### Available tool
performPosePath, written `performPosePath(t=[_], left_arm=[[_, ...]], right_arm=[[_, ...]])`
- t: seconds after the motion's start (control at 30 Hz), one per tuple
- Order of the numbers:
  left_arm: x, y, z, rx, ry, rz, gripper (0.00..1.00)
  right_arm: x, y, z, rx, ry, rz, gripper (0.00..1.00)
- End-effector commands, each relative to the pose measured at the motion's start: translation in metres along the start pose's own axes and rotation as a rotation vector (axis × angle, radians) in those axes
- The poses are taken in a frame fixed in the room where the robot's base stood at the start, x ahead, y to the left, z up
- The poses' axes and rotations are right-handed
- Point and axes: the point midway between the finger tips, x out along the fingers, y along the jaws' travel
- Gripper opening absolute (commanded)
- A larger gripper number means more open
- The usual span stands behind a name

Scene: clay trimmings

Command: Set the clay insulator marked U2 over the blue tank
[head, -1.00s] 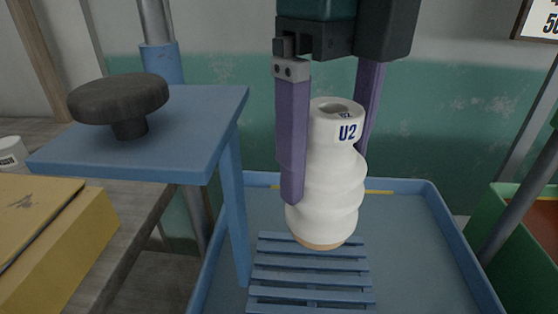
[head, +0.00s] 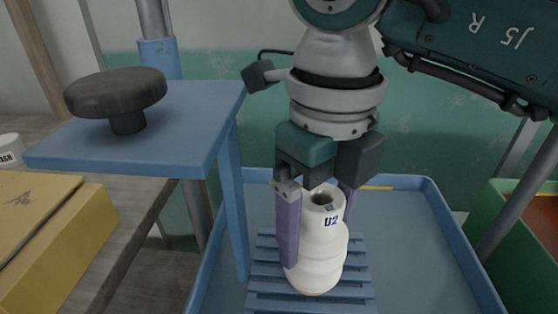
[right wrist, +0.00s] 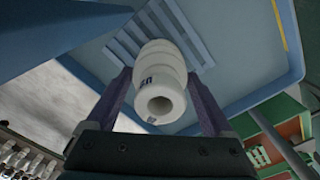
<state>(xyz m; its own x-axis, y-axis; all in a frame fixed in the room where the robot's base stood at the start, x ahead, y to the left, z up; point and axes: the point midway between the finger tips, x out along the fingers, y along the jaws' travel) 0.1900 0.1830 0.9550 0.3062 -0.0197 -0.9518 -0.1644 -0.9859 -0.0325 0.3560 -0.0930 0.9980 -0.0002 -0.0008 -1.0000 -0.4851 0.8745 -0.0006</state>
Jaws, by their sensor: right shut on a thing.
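The white ribbed clay insulator marked U2 (head: 320,248) is upright between the purple fingers of my right gripper (head: 315,228), which is shut on it. It is over the slatted blue rack in the blue tank (head: 405,225); I cannot tell whether its base touches the slats. In the right wrist view the insulator (right wrist: 163,85) shows its open top hole, with my right gripper's fingers (right wrist: 160,95) on both sides and the slats beyond. My left gripper is not in view.
A blue stand (head: 150,125) with a dark round knob (head: 115,92) rises at the tank's left. A yellow box (head: 60,235) lies on the wooden bench at left. A green bin (head: 520,225) stands at right. The tank's right part is clear.

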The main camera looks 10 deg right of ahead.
Motion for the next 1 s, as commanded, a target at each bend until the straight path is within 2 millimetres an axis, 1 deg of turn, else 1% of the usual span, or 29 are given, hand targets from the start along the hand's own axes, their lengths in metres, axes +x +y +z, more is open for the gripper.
performPosePath(t=[0.03, 0.07, 0.17, 0.2, 0.4, 0.5, 0.57, 0.67, 0.9, 1.0], left_arm=[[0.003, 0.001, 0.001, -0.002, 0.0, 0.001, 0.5], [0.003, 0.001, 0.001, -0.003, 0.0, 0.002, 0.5], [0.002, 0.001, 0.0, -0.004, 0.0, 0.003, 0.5], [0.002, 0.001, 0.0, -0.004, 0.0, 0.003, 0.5], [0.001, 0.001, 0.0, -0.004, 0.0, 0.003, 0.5], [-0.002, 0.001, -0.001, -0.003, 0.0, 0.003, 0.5], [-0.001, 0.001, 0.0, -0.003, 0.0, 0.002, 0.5], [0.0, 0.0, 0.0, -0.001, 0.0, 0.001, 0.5], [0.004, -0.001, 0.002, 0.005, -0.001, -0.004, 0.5], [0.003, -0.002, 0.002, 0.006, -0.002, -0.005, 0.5]], right_arm=[[0.002, 0.0, 0.001, 0.0, -0.002, 0.0, 0.0], [0.003, 0.0, 0.0, 0.0, 0.0, 0.0, 0.87], [0.002, 0.0, 0.0, 0.0, 0.0, 0.0, 0.99], [0.002, 0.0, 0.0, 0.0, 0.0, 0.0, 1.0], [0.001, 0.0, 0.0, 0.0, 0.0, 0.0, 1.0], [-0.004, 0.0, 0.0, 0.0, -0.001, 0.0, 1.0], [-0.011, 0.0, 0.001, 0.0, -0.003, 0.0, 1.0], [-0.03, -0.001, 0.001, -0.002, -0.006, -0.002, 1.0], [-0.085, -0.001, 0.002, 0.001, -0.006, -0.002, 1.0], [-0.103, -0.001, 0.001, 0.0, -0.004, -0.002, 1.0]])
